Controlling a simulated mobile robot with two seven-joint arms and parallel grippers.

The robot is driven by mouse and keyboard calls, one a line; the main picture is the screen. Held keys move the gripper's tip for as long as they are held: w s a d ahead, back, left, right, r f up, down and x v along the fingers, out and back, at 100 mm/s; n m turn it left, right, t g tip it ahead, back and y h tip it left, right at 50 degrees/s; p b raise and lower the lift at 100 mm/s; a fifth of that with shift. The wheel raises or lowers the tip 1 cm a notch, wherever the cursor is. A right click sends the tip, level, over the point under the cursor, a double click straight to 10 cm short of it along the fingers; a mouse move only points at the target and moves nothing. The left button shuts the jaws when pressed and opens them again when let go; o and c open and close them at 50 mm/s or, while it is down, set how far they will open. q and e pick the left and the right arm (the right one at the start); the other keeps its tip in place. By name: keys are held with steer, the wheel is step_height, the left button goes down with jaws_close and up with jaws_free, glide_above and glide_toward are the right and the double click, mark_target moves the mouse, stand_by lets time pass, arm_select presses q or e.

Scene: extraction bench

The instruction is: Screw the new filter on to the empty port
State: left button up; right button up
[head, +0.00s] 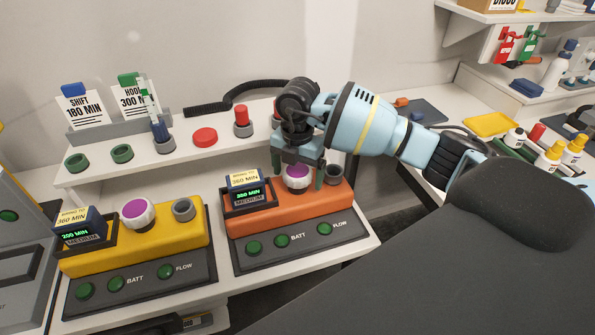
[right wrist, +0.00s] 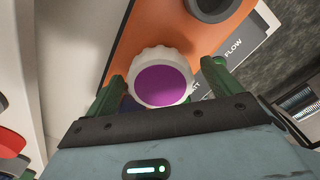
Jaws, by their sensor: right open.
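The orange unit (head: 285,210) stands on the bench with a white ribbed filter with a purple top (head: 297,178) on its upper face. Beside that filter, on its right, is an empty grey ring port (head: 336,172); the port also shows in the right wrist view (right wrist: 207,10). My right gripper (head: 298,180) is open, pointing down over the orange unit. Its green fingers stand on either side of the purple-topped filter, which shows between them in the right wrist view (right wrist: 162,85). I cannot tell whether either finger touches it. My left gripper is not in view.
A yellow unit (head: 140,242) to the left carries another purple-topped filter (head: 137,212) and a grey ring port (head: 184,209). The shelf behind (head: 100,172) holds green rings, a red cap (head: 205,137) and a red-topped piece (head: 241,120). A black hose (head: 220,104) lies behind.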

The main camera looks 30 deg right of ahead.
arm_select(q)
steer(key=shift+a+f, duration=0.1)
arm_select(e)
step_height(320, 180, up, 2)
steer(key=shift+w+r, duration=0.1)
steer(key=shift+r, duration=0.1)
step_height(320, 180, up, 4)
steer(key=shift+r, duration=0.1)
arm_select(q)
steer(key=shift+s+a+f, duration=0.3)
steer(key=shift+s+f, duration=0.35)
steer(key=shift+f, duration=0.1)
arm_select(e)
steer(key=shift+r, duration=0.65)
steer(key=shift+f, duration=0.1)
